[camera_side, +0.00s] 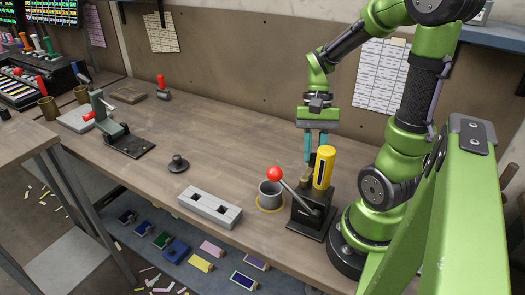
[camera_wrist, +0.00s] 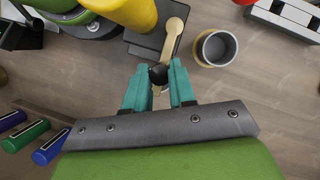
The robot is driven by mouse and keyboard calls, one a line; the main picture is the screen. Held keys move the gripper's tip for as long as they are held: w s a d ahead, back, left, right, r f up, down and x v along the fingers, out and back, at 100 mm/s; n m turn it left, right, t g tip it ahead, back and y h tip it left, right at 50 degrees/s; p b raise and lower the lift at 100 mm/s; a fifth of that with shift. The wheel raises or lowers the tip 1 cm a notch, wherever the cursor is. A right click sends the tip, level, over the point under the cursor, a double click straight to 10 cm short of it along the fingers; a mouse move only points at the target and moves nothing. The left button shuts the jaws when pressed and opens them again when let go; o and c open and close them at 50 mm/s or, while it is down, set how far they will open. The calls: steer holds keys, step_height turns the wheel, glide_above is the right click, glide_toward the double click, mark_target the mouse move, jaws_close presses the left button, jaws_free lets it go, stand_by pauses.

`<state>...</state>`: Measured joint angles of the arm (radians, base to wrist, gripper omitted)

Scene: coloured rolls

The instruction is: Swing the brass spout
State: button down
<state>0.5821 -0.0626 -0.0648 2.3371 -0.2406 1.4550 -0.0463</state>
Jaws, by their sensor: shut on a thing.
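The brass spout (camera_wrist: 173,38) runs out from a machine with a yellow cylinder (camera_side: 324,167) and a black base (camera_side: 309,222). In the wrist view its end, with a dark tip (camera_wrist: 158,75), lies between the teal fingers of my gripper (camera_wrist: 158,82). The gripper is shut on this end of the spout. In the side view my gripper (camera_side: 315,155) points down just behind the yellow cylinder, which partly hides the fingertips. The spout's brass part (camera_side: 306,174) shows only small there. A lever with a red ball (camera_side: 274,174) slants up from the machine's front.
A grey cup (camera_side: 270,194) stands beside the machine; it also shows in the wrist view (camera_wrist: 215,48). A grey block with square holes (camera_side: 210,208) lies near the table's front edge. A dark round knob (camera_side: 178,163) is farther left.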

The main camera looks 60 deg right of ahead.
steer(key=shift+w, duration=0.1)
steer(key=w+a+n+g+h, duration=0.2)
steer(key=w+a+n+h, duration=0.3)
steer(key=n, duration=1.1)
steer(key=shift+w+a+n, duration=0.25)
steer(key=shift+w+n, duration=0.05)
steer(key=shift+h, duration=0.3)
steer(key=c, duration=0.9)
jaws_free()
steer(key=shift+c, duration=0.2)
